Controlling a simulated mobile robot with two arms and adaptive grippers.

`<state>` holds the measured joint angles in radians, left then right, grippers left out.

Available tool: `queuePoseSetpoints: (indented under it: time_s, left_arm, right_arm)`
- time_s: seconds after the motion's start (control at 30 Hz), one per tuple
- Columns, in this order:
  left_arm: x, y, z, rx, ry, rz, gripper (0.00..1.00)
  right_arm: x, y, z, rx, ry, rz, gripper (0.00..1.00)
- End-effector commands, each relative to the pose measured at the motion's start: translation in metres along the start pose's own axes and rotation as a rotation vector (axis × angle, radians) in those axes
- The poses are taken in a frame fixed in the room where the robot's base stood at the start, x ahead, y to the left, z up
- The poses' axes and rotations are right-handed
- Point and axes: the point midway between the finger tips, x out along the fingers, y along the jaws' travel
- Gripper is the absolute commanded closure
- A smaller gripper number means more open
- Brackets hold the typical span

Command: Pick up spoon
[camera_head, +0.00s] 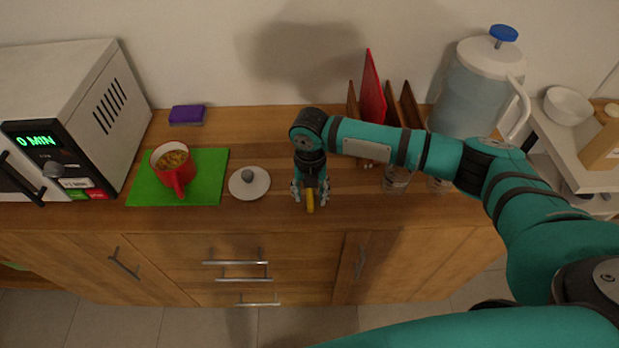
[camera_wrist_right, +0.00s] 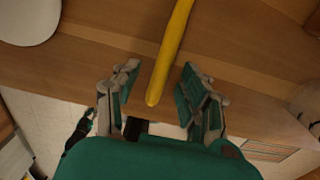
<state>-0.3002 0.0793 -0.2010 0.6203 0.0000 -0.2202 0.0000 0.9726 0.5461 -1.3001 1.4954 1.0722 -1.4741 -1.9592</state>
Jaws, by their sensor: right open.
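A yellow rod-like piece, seemingly the spoon's handle (camera_head: 310,203), lies at the worktop's front edge. In the right wrist view the yellow handle (camera_wrist_right: 171,50) runs up out of the picture; its far end is not shown. My right gripper (camera_head: 311,193) points down over it. In the wrist view the right gripper (camera_wrist_right: 160,78) is open, with one finger on each side of the handle and gaps on both sides. In the head view the gripper and wrist hide part of the spoon. My left gripper does not clearly show.
Left of my gripper are a white lid with a grey knob (camera_head: 249,183) and a red pot (camera_head: 175,170) on a green board (camera_head: 214,190). Behind my right arm are a red board in a rack (camera_head: 372,85), glass jars (camera_head: 397,180) and a water jug (camera_head: 468,90). A microwave (camera_head: 75,110) stands left.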

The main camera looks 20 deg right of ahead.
Motion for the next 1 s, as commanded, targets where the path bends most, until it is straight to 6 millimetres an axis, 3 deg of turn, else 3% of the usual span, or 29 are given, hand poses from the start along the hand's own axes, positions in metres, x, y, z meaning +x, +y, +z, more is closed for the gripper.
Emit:
queuePoseSetpoints:
  time_s: [0.2, 0.53, 1.0]
  left_arm:
    - [0.0003, 0.0, -0.0001, 0.0, 0.0, 0.0, 1.0]
    - [0.0003, -0.0001, -0.0001, 0.0, 0.0, 0.0, 1.0]
    - [0.0024, -0.0004, 0.0, -0.001, 0.0, -0.001, 1.0]
  right_arm:
    - [0.0006, 0.0, 0.0001, 0.0, 0.0, 0.0, 0.59]
    - [0.0002, -0.0001, 0.0002, 0.001, 0.0, 0.0, 1.0]
    - [-0.0057, 0.0002, 0.0008, 0.001, -0.001, 0.001, 1.0]
